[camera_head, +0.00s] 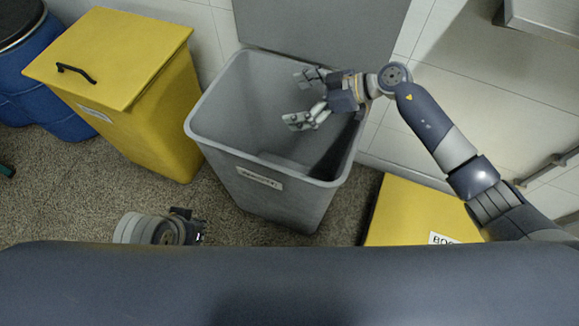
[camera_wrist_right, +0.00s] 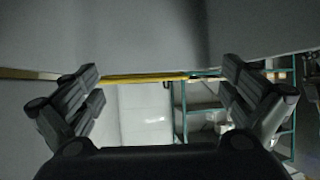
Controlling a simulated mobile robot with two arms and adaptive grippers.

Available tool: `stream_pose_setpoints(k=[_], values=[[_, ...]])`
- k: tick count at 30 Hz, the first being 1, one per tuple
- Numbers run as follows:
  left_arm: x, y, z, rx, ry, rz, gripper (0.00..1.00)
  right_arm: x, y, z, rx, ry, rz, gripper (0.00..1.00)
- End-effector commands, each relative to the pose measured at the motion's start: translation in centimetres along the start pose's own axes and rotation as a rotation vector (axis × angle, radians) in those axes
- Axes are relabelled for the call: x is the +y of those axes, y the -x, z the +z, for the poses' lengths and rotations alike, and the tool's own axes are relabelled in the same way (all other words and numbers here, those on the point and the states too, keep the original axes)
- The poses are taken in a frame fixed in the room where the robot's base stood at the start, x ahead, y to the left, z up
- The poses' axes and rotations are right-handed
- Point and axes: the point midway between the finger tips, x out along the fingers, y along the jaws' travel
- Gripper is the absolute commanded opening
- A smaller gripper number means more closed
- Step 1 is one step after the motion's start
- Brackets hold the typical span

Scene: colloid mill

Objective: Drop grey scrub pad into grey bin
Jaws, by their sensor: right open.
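The grey bin (camera_head: 285,205) stands in the middle of the head view with its grey lid (camera_head: 320,25) raised at the back. My right gripper (camera_head: 298,100) is over the bin's opening, its fingers spread wide and pointing left. In the right wrist view the same gripper (camera_wrist_right: 165,90) shows two fingers far apart with nothing between them. I cannot make out the grey scrub pad for sure; a flat grey patch shows low inside the bin, and I cannot tell if it is the pad or the bin's floor. Part of my left arm shows low at left; its fingers are not clear.
A yellow bin (camera_head: 150,110) with a shut lid stands left of the grey bin, and a blue drum (camera_head: 45,95) beyond it. Another yellow bin (camera_head: 410,215) is at right under my right arm. A metal ledge (camera_head: 540,20) juts from the wall at upper right.

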Motion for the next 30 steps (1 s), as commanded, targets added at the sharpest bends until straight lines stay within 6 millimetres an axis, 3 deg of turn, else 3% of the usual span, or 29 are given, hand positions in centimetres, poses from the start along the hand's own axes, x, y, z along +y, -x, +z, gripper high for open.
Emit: stream_pose_setpoints(k=[7,21,30], values=[[0.0,0.0,0.0,0.0,0.0,0.0,0.0,0.1,0.9,0.0,0.0,0.0,0.001,1.0],[0.0,0.0,0.0,0.0,0.0,0.0,0.0,0.0,10.0,0.1,-0.003,0.0,0.002,1.0],[0.0,0.0,0.0,0.0,0.0,0.0,0.0,0.0,12.0,0.0,0.0,0.0,0.0,1.0]])
